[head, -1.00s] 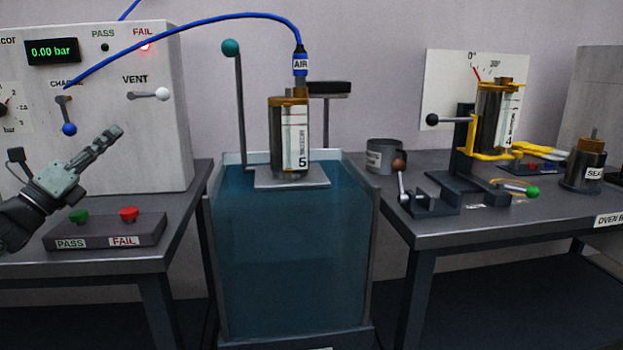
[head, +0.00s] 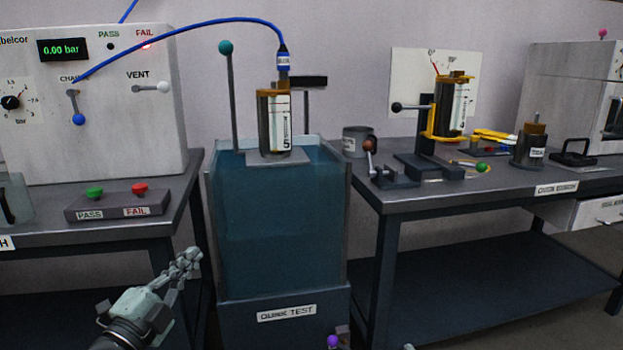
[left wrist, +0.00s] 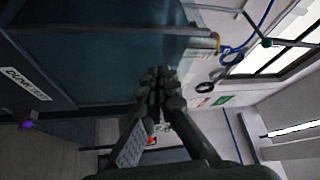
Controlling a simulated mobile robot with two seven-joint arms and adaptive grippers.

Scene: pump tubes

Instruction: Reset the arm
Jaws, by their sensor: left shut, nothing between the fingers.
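My left gripper (head: 188,262) is low in the head view, in front of the gap between the left bench and the water tank. Its fingers are together with nothing between them. In the left wrist view the closed fingertips (left wrist: 160,82) point toward the tank (left wrist: 110,65), apart from anything held. The right gripper is not in view.
The water tank (head: 275,225) stands between the left bench (head: 110,230) and the right bench (head: 420,197). A pump tube marked 5 (head: 274,125) sits on the tank's plate, with a blue hose (head: 190,28) above. PASS and FAIL buttons (head: 118,204) are on the left bench.

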